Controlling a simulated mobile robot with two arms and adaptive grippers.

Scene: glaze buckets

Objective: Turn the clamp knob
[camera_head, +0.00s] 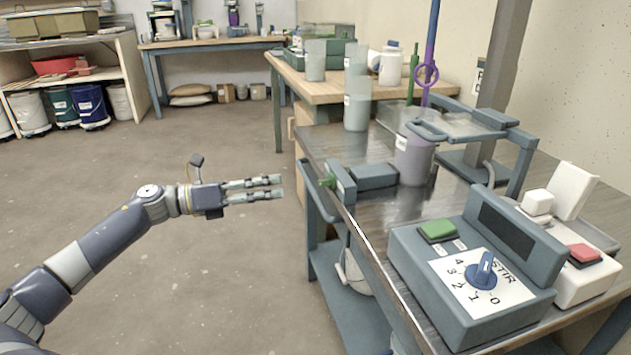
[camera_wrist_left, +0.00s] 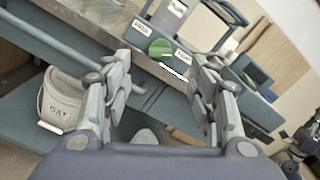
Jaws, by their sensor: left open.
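The clamp knob (camera_head: 327,181) is small and green, on the left end of a blue-grey clamp (camera_head: 372,178) at the metal cart's left edge. My left gripper (camera_head: 282,187) is open and empty, held in the air left of the knob, its fingers pointing right towards it and apart from it. In the left wrist view a round green knob (camera_wrist_left: 160,48) shows beyond and between the open fingers (camera_wrist_left: 165,90). My right gripper does not show in the head view.
A purplish container (camera_head: 414,160) stands by the clamp. The stir control box (camera_head: 420,262), with a blue dial and green button, sits at the cart's near end. Floor left of the cart is clear.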

